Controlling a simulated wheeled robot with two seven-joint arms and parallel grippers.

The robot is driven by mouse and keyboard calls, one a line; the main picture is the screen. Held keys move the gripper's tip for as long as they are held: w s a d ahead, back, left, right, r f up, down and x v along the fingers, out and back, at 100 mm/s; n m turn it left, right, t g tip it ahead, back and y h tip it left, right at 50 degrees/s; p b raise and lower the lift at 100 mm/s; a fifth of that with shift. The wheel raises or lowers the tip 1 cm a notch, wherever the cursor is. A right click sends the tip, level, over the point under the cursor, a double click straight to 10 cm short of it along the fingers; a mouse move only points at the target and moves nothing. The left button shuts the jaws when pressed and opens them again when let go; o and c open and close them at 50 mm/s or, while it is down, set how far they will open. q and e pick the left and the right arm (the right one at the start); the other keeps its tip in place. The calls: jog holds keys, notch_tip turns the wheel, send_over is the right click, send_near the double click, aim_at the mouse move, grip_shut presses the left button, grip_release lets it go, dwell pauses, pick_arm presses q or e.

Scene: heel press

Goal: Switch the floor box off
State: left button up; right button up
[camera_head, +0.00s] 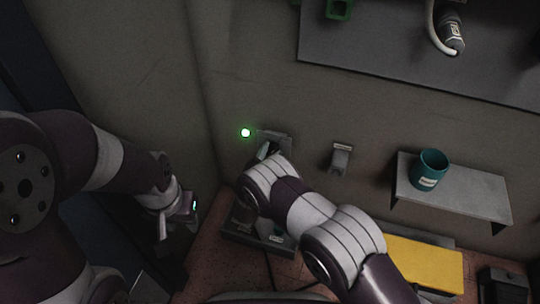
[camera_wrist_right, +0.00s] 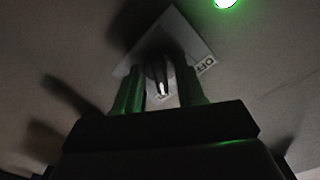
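A dark rotary knob (camera_wrist_right: 158,76) with a white mark sits on a pale tilted wall plate (camera_wrist_right: 188,42). The plate carries an "OFF" label to the right of the knob. The two fingers of my right gripper (camera_wrist_right: 158,92) stand apart on either side of the knob; I cannot see firm contact. In the head view the wall plate (camera_head: 274,136) is partly hidden by my right gripper (camera_head: 266,150). A green lamp (camera_head: 245,132) glows on the wall beside it. A low dark box (camera_head: 232,238) stands on the floor below, mostly behind my right arm. My left gripper (camera_head: 178,226) hangs away from it; its opening is unclear.
A grey wall shelf (camera_head: 465,197) holds a teal mug (camera_head: 429,170). A small bracket (camera_head: 341,157) is on the wall between plate and shelf. A yellow panel (camera_head: 425,265) lies low at the right. A grey board (camera_head: 400,45) with a white-cabled device (camera_head: 452,35) is above.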

grip_shut()
jog(key=n+p, duration=0.1)
jog(key=n, duration=0.5)
jog(key=shift+n+p, duration=0.4)
jog(key=n, duration=0.3)
jog(key=shift+n+p, duration=0.4)
jog(key=shift+n, duration=1.6)
jog(key=shift+f, duration=0.1)
